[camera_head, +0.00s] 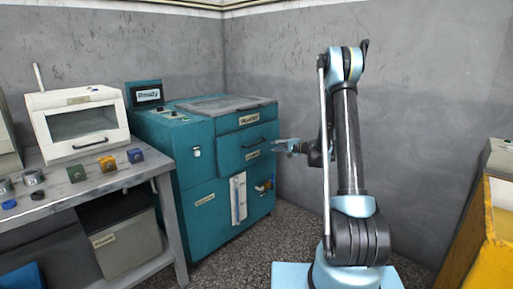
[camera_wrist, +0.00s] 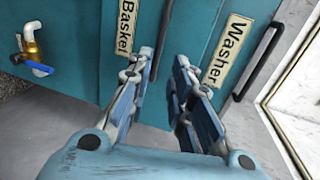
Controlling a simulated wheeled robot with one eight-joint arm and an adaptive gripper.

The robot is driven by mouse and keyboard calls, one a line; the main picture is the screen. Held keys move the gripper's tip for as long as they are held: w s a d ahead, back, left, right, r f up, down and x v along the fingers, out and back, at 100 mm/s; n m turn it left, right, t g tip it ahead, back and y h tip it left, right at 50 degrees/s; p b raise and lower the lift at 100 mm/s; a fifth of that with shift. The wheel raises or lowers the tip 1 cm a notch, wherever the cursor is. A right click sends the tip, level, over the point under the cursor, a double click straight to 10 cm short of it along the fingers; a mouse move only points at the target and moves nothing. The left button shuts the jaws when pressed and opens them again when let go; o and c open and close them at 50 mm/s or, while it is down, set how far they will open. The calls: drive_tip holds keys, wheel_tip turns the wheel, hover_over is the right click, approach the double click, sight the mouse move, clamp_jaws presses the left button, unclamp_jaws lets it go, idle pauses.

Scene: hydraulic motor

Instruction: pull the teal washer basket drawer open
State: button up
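The teal washer (camera_head: 195,150) stands against the back wall in the head view. Its basket drawer front (camera_head: 235,151) carries a dark bar handle (camera_head: 253,143) and looks flush with the cabinet. My gripper (camera_head: 277,146) is just right of this front, at about handle height. The wrist view shows my gripper (camera_wrist: 163,60) open and empty, with its fingers apart, facing the teal front. The Basket label (camera_wrist: 127,22) is left of the fingers and the Washer label (camera_wrist: 228,50) is right of them. Whether the fingers touch the drawer handle cannot be told.
A brass valve with a blue lever (camera_wrist: 33,50) sticks out at left. A workbench (camera_head: 115,185) stands left of the washer. Dark speckled floor (camera_head: 245,250) is free in front.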

drive_tip(key=x, duration=1.6)
drive_tip(key=shift+a, duration=0.15)
drive_tip(key=shift+c, duration=0.2)
clamp_jaws()
